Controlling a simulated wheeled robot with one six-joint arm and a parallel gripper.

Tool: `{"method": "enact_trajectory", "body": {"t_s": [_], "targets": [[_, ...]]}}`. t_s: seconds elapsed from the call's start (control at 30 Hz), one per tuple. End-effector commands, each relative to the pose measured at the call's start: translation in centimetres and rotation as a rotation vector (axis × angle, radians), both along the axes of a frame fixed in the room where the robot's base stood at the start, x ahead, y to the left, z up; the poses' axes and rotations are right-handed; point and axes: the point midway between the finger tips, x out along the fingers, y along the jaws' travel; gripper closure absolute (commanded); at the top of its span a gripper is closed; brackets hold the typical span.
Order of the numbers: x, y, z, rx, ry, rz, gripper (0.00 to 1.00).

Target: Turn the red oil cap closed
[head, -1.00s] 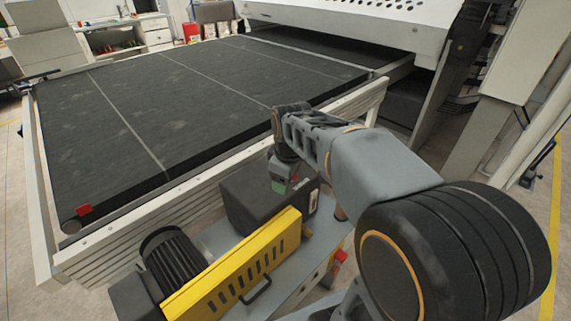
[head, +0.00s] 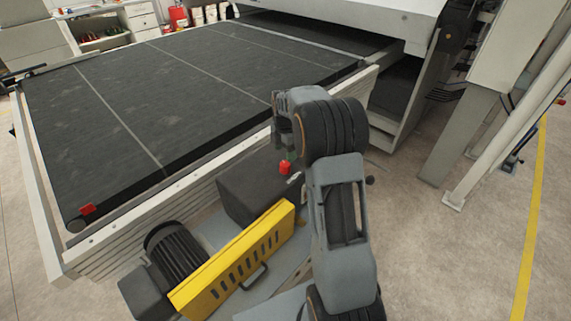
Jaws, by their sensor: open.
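The red oil cap (head: 285,167) stands at the upper right end of the dark gearbox housing (head: 248,190), beside the conveyor frame. Its red side shows clearly, but I cannot tell how far it is turned. My gripper (head: 284,146) is at the end of my arm, just above the cap in the picture and apart from it as far as I can see. It is small, dark and partly hidden by my wrist joints. It is open, and I see nothing held in it.
A yellow slotted guard (head: 232,262) with a handle and a black ribbed motor (head: 178,256) sit in front of the housing. The wide black conveyor (head: 150,105) lies behind, edged by a pale frame. Open floor (head: 430,240) is at right.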

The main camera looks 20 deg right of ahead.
Motion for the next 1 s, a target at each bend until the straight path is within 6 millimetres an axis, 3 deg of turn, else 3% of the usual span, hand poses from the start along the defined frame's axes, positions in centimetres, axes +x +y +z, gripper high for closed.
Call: {"method": "enact_trajectory", "body": {"t_s": [0.2, 0.4, 0.9, 1.0], "targets": [[0.0, 0.0, -3.8, 0.000, 0.003, -0.001, 0.33], [0.0, 0.0, -6.2, 0.000, 0.001, -0.001, 0.33], [0.0, 0.0, -7.5, 0.000, -0.001, -0.002, 0.33], [0.0, 0.0, -7.5, 0.000, -0.001, -0.002, 0.41]]}}
